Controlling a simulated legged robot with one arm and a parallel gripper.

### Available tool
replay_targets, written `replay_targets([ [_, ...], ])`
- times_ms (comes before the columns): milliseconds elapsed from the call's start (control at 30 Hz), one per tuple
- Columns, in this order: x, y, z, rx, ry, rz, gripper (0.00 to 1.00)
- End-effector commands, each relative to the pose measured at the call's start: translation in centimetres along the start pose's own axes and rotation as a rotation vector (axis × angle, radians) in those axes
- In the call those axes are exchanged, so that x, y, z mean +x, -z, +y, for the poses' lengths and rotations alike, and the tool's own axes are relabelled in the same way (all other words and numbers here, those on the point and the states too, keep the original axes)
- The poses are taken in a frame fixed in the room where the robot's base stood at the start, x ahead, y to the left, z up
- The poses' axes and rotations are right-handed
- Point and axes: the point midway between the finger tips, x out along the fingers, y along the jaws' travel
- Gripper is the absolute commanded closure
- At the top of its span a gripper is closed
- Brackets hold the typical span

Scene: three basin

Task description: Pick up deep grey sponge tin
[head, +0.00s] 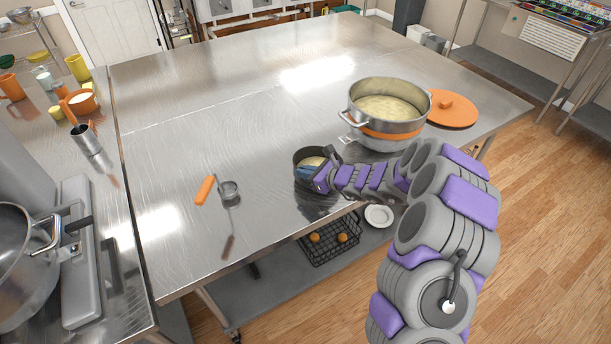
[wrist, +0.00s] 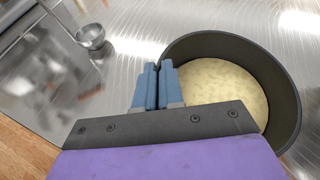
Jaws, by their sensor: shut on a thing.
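The deep grey sponge tin (head: 303,153) is a round dark tin near the front edge of the steel table, with a pale cream filling. In the wrist view the tin (wrist: 289,112) lies right of my fingers, with its open top and filling showing. My gripper (head: 309,171) has blue fingers and is shut on the near rim of the tin. In the wrist view my gripper (wrist: 158,85) has its two fingers close together at the left side of the rim, and the pinched part of the wall is hidden. I cannot tell whether the tin touches the table.
A large pot (head: 388,128) with an orange band stands just behind my arm, beside an orange lid (head: 451,110). A wire basket (head: 330,245) sits below.

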Motion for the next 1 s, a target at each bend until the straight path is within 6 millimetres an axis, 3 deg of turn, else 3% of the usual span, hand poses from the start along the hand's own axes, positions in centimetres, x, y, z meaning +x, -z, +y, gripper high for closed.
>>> replay_targets([
  [1000, -10.2, 2.6, 6.1, 0.005, 0.002, 0.000, 1.00],
])
